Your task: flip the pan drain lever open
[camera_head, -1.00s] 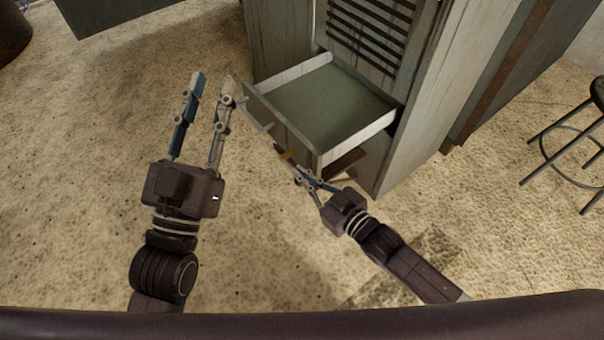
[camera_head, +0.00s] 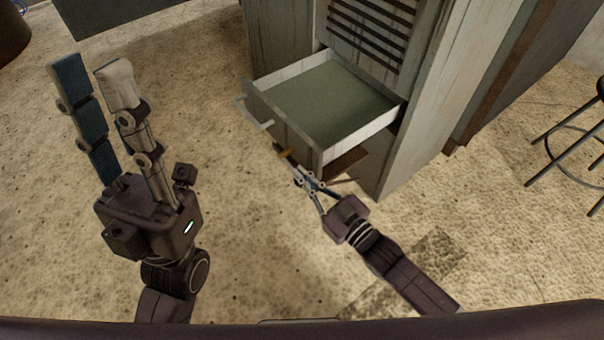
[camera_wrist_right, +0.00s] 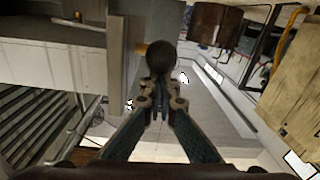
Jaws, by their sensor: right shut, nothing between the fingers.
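A pulled-out pan (camera_head: 262,92) with a green floor and pale walls juts from the cabinet. A small orange-yellow piece, likely the drain lever (camera_head: 288,151), sits low at the pan's front; a yellow bit (camera_wrist_right: 141,49) also shows in the right wrist view. My right gripper (camera_head: 284,158) is shut and empty, with its tips right beside the orange piece; I cannot tell whether they touch. In the wrist view its fingers (camera_wrist_right: 158,84) meet below a dark rounded shape that partly hides the area. My left gripper (camera_head: 92,75) is open and empty, left of the pan.
The grey cabinet (camera_head: 425,120) with a slatted vent stands behind the pan. A pale handle (camera_head: 256,116) sticks out from the pan's front. A stool (camera_head: 570,135) stands at far right. The floor between my grippers is clear.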

